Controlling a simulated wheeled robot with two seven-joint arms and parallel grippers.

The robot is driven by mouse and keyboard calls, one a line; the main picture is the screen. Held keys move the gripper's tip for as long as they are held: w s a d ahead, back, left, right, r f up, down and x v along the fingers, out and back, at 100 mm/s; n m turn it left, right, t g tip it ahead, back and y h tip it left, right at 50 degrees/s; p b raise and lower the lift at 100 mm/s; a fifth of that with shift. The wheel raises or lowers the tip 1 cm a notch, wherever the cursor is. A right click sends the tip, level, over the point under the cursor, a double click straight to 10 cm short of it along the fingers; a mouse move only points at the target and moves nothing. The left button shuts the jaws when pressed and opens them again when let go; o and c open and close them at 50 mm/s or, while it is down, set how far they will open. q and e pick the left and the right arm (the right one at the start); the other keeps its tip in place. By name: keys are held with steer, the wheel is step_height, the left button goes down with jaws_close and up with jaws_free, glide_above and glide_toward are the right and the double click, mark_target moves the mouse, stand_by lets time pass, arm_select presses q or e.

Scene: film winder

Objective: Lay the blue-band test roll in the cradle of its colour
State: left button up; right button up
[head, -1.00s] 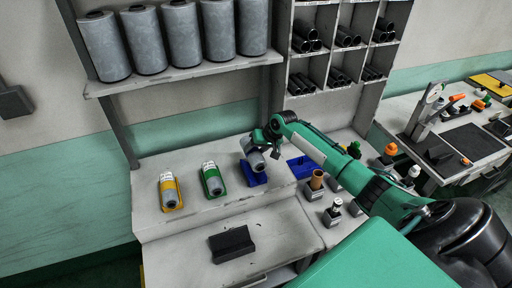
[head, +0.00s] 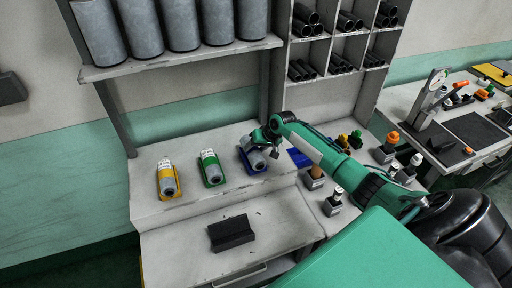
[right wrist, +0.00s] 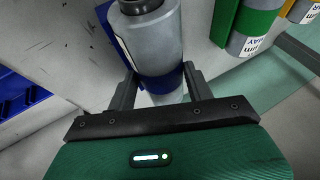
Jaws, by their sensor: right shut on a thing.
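The blue-band test roll (head: 256,160) is a grey cylinder with a dark end. Its blue band (right wrist: 163,84) shows between my fingers in the right wrist view. My right gripper (head: 268,141) is shut on the roll, with one finger on each side (right wrist: 160,80). The roll lies lengthwise within the outline of the blue cradle (head: 243,158); a blue wall (right wrist: 104,20) shows beside it in the right wrist view. I cannot tell whether it rests fully on the cradle's floor. My left gripper is out of view.
The green cradle (head: 204,176) and yellow cradle (head: 162,192) to the left each hold a roll. A blue bin (head: 299,157) stands to the right. A black block (head: 231,232) sits on the lower bench. Large grey rolls (head: 181,24) stand on the shelf above.

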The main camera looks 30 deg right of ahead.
steer(key=shift+f, duration=0.25)
steer(key=o, duration=1.3)
steer(key=shift+c, duration=0.2)
steer(key=b+v, duration=0.3)
steer(key=v, duration=1)
steer(key=shift+s+r+b, duration=0.2)
steer(key=shift+r+b, duration=0.15)
steer(key=shift+b, duration=0.05)
